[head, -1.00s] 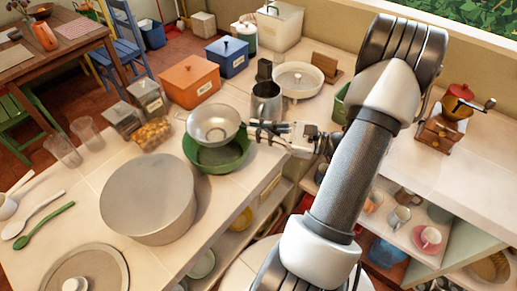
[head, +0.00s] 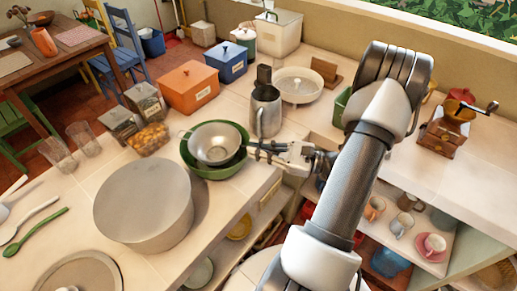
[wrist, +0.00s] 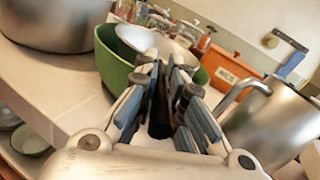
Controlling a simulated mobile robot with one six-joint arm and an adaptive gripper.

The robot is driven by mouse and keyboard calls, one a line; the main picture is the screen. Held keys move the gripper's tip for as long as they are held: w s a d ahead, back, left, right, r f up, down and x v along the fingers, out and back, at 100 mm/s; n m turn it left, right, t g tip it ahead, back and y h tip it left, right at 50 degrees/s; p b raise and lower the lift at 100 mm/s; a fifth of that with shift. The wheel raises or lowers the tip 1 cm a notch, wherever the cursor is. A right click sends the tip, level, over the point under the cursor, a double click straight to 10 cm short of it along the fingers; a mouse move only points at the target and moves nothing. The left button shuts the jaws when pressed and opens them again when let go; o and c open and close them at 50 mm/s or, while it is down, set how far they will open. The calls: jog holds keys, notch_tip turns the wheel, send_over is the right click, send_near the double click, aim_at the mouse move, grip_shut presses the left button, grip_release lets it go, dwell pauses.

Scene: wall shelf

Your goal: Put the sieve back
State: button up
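The sieve (head: 214,143), a round silver metal bowl, sits inside the green bowl (head: 193,168) in the head view, with its rim slightly tilted. A small metal loop sticks out on its left side. My gripper (head: 254,150) is at the right edge of the bowl, with its fingers at the sieve's handle side. In the wrist view, the sieve (wrist: 157,40) shows just beyond the fingertips (wrist: 166,75), inside the green bowl (wrist: 112,62). The fingers are close together and appear shut on the sieve's handle, which they mostly hide.
A large grey pot (head: 145,205) stands left of the green bowl. A metal jug (head: 265,108) stands close behind my gripper. Glass jars (head: 147,102) and an orange box (head: 188,87) are behind the bowl. Open shelves with cups (head: 402,222) lie below the counter at right.

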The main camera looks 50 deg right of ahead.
jog(key=o, duration=0.4)
jog(key=shift+o, duration=0.2)
jog(key=shift+r, duration=0.3)
jog(key=p+v, duration=0.2)
jog(key=v, duration=1)
jog(key=shift+p, duration=0.35)
